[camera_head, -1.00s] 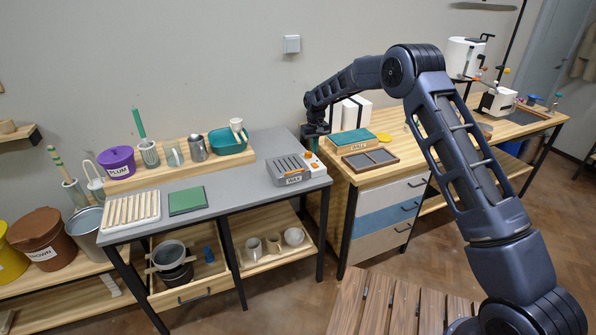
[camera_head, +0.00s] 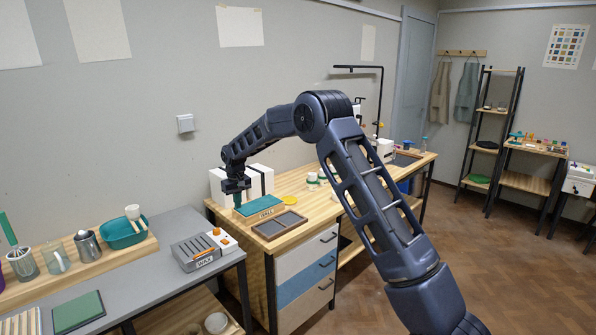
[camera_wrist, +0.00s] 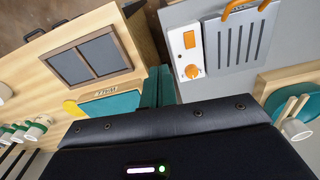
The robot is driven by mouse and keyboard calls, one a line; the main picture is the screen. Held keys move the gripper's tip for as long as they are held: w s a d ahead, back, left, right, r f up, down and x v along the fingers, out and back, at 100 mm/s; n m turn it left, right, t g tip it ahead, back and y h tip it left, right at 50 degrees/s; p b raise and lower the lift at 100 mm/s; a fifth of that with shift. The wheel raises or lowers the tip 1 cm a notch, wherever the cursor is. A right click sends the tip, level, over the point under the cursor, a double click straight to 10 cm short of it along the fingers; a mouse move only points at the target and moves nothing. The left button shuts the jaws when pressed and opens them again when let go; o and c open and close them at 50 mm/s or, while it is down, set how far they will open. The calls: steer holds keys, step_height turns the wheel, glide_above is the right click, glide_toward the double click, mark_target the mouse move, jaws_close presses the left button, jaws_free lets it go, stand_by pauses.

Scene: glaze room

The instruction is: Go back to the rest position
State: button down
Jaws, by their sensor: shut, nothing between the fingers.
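My gripper (camera_head: 238,203) is at the end of my outstretched arm, over the left end of the wooden bench in the head view. Its teal fingers (camera_wrist: 159,88) are together with nothing between them, partly hidden by the wrist body. In the head view it overlaps the left end of a teal-topped wooden box (camera_head: 262,208); I cannot tell whether it touches. The grey wax unit (camera_head: 203,250) with orange knobs stands on the grey table to the left; in the wrist view the unit (camera_wrist: 238,45) lies right of the fingers.
A dark two-part tray (camera_head: 280,225) lies in front of the box, and white blocks (camera_head: 218,187) stand behind it. A teal bowl (camera_head: 122,232) and metal jug (camera_head: 88,248) stand on a raised board at left. The floor (camera_head: 430,240) at right is clear.

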steer(key=s+d+r+m+t, duration=0.1)
steer(key=s+d+r, duration=0.3)
steer(key=d+r, duration=0.5)
steer(key=s+d+r+m, duration=0.25)
steer(key=d+r, duration=0.35)
steer(key=d, duration=0.7)
steer(key=s+d+r+t, duration=0.1)
steer(key=s+d+r, duration=0.3)
steer(key=d+r, duration=0.5)
steer(key=s+d+f+m+t, duration=0.1)
steer(key=s+d+f+m, duration=0.1)
steer(key=s+d, duration=1)
steer(key=s+d+f+m+t, duration=0.1)
steer(key=s+d+f+m, duration=0.1)
steer(key=s+d, duration=0.9)
steer(key=s, duration=0.6)
steer(key=shift+s+d+f+m, duration=0.2)
steer(key=shift+s+d+m, duration=0.15)
steer(key=shift+d, duration=0.05)
